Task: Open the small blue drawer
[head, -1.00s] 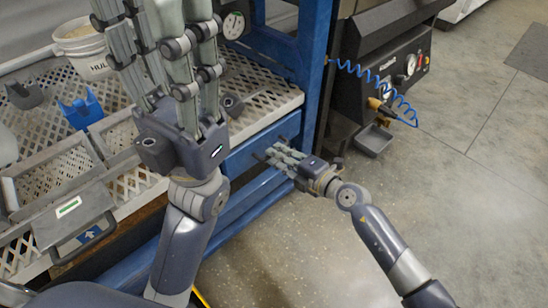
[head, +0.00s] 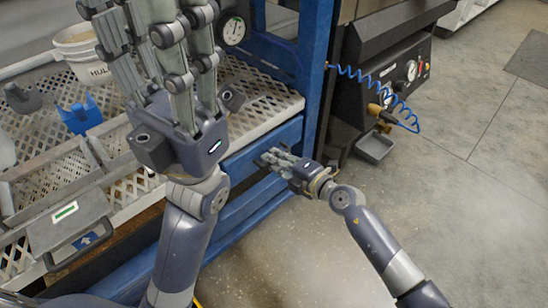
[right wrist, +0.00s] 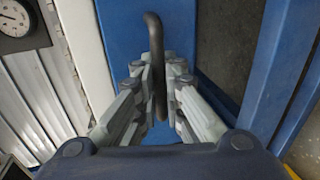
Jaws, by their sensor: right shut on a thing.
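The small blue drawer (head: 244,160) is set in the blue frame under the white perforated shelf; its front also fills the upper middle of the right wrist view (right wrist: 128,35). It looks flush with the frame, with no gap that I can make out. Its dark bar handle (right wrist: 154,40) runs between the fingers of my right gripper (right wrist: 158,85). My right gripper, also seen in the head view (head: 272,158), is shut on the handle. My left gripper (head: 155,45) is raised in front of the shelf, away from the drawer; its fingertips are cut off at the top.
A white bucket (head: 84,52), a blue piece (head: 80,114) and grey bins (head: 52,178) stand on the shelf at left. A black machine with a blue coiled hose (head: 372,72) stands at right. The floor (head: 470,200) at right is clear.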

